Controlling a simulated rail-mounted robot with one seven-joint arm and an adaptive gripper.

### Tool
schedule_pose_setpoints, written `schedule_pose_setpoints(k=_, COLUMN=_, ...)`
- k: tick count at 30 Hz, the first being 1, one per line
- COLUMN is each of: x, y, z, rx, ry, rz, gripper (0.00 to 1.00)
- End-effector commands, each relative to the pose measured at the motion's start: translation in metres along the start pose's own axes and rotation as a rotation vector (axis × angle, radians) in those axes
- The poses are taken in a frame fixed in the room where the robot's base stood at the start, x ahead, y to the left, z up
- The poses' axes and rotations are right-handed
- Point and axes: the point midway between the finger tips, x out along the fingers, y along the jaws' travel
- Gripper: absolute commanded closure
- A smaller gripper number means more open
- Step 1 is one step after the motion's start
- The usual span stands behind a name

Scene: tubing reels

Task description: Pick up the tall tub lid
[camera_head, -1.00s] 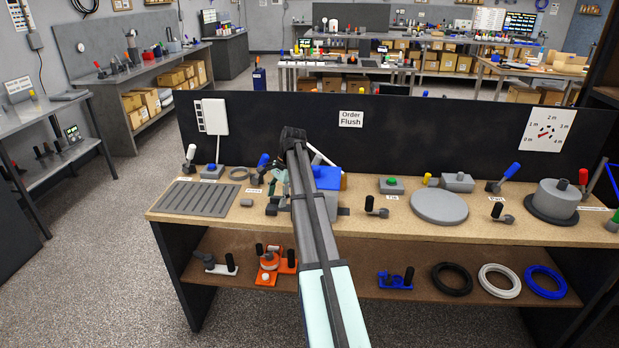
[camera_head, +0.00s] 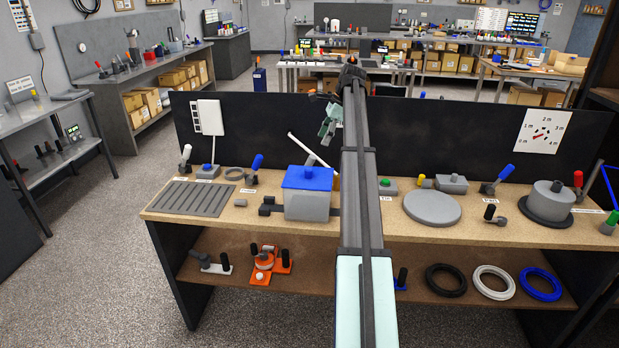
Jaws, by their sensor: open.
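The blue lid (camera_head: 307,178) sits on top of the tall grey tub (camera_head: 307,206), which stands on the bench left of my arm. Its top and front edge show clearly. My gripper (camera_head: 327,130) is open and raised above and behind the tub, in front of the black back panel. It appears empty and is apart from the lid. My arm hides part of the bench right of the tub.
A pale rod (camera_head: 310,152) rises behind the tub. A slotted grey plate (camera_head: 194,198) lies to the left on the wooden bench (camera_head: 245,222). A round grey disc (camera_head: 432,208) and a cylinder on a dark base (camera_head: 552,200) stand to the right.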

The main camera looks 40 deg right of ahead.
Motion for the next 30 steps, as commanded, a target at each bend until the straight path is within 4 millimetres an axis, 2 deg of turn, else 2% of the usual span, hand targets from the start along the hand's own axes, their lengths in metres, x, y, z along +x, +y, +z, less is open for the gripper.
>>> schedule_pose_setpoints(k=6, x=0.044, y=0.003, z=0.001, rx=-0.001, ry=0.000, rz=0.003, gripper=0.39)
schedule_pose_setpoints(k=12, x=0.077, y=0.002, z=0.001, rx=-0.002, ry=0.000, rz=0.001, gripper=0.39)
schedule_pose_setpoints(k=16, x=0.089, y=0.001, z=0.001, rx=-0.002, ry=0.000, rz=0.000, gripper=0.39)
schedule_pose_setpoints(k=23, x=0.097, y=0.002, z=0.001, rx=-0.003, ry=0.000, rz=0.000, gripper=0.39)
schedule_pose_setpoints(k=30, x=0.126, y=0.005, z=0.004, rx=-0.003, ry=0.000, rz=0.002, gripper=0.39)
